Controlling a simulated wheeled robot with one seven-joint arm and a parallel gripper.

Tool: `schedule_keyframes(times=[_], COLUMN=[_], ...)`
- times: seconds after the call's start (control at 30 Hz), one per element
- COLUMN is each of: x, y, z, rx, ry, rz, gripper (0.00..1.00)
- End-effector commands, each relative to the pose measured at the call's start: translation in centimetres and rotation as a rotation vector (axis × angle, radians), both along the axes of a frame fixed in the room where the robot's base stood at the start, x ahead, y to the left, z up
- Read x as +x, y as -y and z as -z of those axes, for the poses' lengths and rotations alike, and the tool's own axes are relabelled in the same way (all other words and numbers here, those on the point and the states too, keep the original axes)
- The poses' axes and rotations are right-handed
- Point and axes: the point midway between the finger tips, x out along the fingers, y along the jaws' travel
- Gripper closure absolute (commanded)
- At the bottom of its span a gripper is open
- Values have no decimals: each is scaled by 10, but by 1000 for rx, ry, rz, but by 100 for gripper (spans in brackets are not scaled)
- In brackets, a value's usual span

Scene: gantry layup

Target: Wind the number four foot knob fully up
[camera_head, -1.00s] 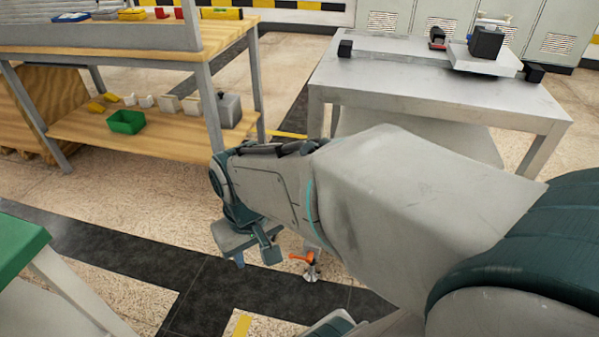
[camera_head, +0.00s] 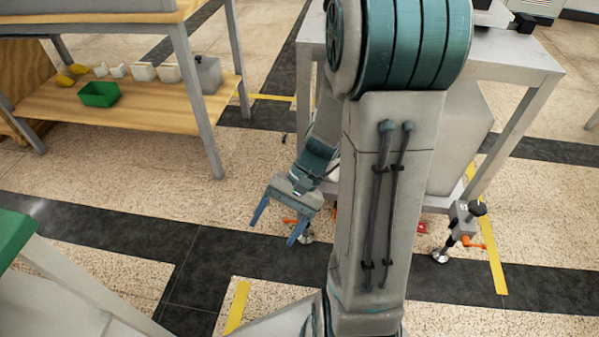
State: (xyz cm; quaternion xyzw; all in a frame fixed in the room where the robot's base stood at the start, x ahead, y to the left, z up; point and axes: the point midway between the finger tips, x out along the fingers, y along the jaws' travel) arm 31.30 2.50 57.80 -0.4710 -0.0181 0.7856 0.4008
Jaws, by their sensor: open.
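My gripper (camera_head: 272,234) is open and empty, its two blue fingers pointing down and left. It hangs above the floor beside the metal table (camera_head: 520,67). A levelling foot (camera_head: 305,238) with an orange part (camera_head: 290,221) shows just behind and right of the fingers, partly hidden by them. I cannot tell whether they touch. A second foot (camera_head: 440,256) stands to the right of my arm, with a black knob (camera_head: 478,208) and an orange lever (camera_head: 475,243).
My arm hides the middle of the table and the floor below it. A wooden shelf bench (camera_head: 150,115) with a green bin (camera_head: 99,94) stands at left. A green-topped table (camera_head: 15,236) is at the lower left. Open floor lies between the bench and my gripper.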

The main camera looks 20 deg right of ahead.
Motion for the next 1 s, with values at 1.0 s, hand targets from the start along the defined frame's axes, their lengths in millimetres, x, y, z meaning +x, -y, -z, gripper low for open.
schedule_keyframes(times=[1.0], x=[94], y=[167], z=[189], rx=[1113], ry=[-125], rz=[1679], gripper=[29])
